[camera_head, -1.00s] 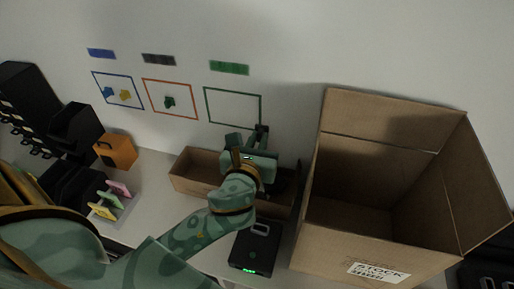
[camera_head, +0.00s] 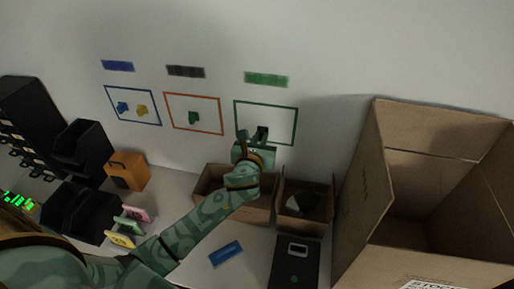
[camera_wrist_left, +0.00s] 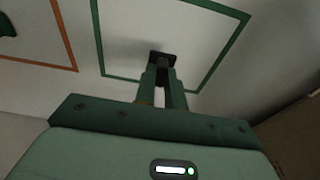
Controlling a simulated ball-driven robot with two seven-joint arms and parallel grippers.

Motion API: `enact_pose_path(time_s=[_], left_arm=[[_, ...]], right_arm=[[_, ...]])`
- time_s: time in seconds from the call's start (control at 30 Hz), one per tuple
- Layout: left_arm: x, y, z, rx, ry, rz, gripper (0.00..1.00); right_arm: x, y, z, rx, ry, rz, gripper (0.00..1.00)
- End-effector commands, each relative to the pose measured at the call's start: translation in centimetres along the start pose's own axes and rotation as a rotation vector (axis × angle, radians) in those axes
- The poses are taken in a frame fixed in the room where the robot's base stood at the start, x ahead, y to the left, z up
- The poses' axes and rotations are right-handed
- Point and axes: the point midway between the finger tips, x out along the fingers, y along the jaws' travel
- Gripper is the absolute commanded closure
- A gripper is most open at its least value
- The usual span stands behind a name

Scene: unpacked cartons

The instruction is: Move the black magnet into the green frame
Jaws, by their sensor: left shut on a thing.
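The black magnet (camera_head: 262,131) is held up at the wall, between the fingertips of my left gripper (camera_head: 255,143). In the left wrist view the black magnet (camera_wrist_left: 168,57) shows between the tips of the left gripper (camera_wrist_left: 163,72), which is shut on it. The green frame (camera_head: 266,103) is a thin outline on the wall; the magnet appears inside it, towards the lower middle. The green frame also shows in the left wrist view (camera_wrist_left: 98,40), around the magnet. I cannot tell whether the magnet touches the wall. My right gripper is out of view.
An orange frame (camera_head: 192,94) and a blue frame (camera_head: 132,88) with magnets are to the left. Small open cartons (camera_head: 225,200) stand below on the table. A large open carton (camera_head: 361,220) stands at the right. A blue item (camera_head: 226,253) and black case (camera_head: 295,265) lie in front.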

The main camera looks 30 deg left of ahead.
Motion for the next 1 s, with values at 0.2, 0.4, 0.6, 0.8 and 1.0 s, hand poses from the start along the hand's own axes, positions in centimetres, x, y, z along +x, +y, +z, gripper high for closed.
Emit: enact_pose_path(time_s=[0.2, 0.4, 0.6, 0.8, 1.0], left_arm=[[1.5, 0.0, 0.2, -0.001, 0.0, 0.0, 1.0], [1.6, 0.0, 0.3, 0.0, 0.0, 0.0, 1.0], [1.6, 0.0, 0.3, 0.0, 0.0, 0.0, 1.0], [1.8, 0.0, 0.3, 0.0, 0.0, 0.0, 1.0], [2.1, 0.0, 0.4, -0.001, -0.001, -0.001, 1.0]], right_arm=[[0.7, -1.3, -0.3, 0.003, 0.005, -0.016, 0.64], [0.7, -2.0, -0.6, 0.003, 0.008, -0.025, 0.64], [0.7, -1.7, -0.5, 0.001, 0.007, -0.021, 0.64], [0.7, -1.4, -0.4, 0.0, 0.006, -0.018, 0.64], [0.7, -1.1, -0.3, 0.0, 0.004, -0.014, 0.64]])
